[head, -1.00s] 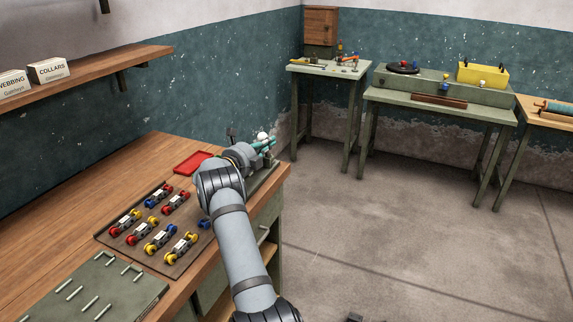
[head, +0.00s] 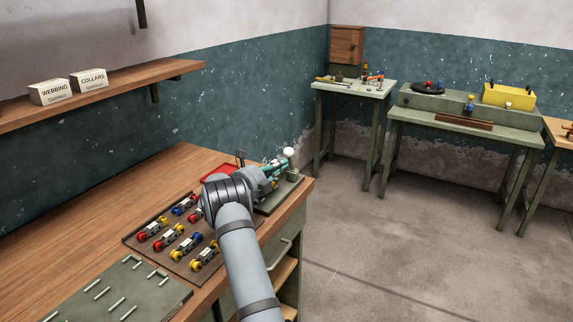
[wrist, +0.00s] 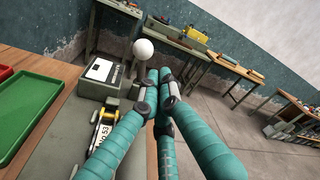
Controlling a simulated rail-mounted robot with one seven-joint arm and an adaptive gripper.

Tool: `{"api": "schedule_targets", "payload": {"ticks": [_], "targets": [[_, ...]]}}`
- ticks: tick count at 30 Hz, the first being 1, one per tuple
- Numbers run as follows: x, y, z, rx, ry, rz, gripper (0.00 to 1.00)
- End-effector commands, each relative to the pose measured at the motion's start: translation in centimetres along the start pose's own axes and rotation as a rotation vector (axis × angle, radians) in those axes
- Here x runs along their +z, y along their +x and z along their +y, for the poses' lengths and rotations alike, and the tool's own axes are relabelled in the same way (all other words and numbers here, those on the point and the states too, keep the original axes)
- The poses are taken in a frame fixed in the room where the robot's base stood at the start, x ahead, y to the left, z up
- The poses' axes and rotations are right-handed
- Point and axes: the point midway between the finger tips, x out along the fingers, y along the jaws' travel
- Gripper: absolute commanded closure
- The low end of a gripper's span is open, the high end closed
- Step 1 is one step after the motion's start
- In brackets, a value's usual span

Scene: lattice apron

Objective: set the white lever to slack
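The white lever shows as a round white knob (head: 288,152) at the far end of the workbench. In the wrist view the knob (wrist: 143,48) stands on a short stem beside a grey block with a white label (wrist: 100,69), whose text I cannot read. A yellow and black piece labelled No 53 (wrist: 101,134) lies left of the fingers.
A green tray (wrist: 27,112) lies left of the fixture, with a red tray (head: 213,172) beside it. A board (head: 135,241) with several coloured-end pieces lies nearer on the bench. Side tables (head: 466,127) stand across open floor.

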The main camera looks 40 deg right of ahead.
Motion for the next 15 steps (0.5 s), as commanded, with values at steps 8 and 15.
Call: {"api": "schedule_targets", "payload": {"ticks": [8,15], "targets": [[-0.1,-1.4,-0.1,-0.002,0.0,0.004,1.0],[-0.1,-1.5,0.0,-0.001,0.0,0.004,1.0]]}}
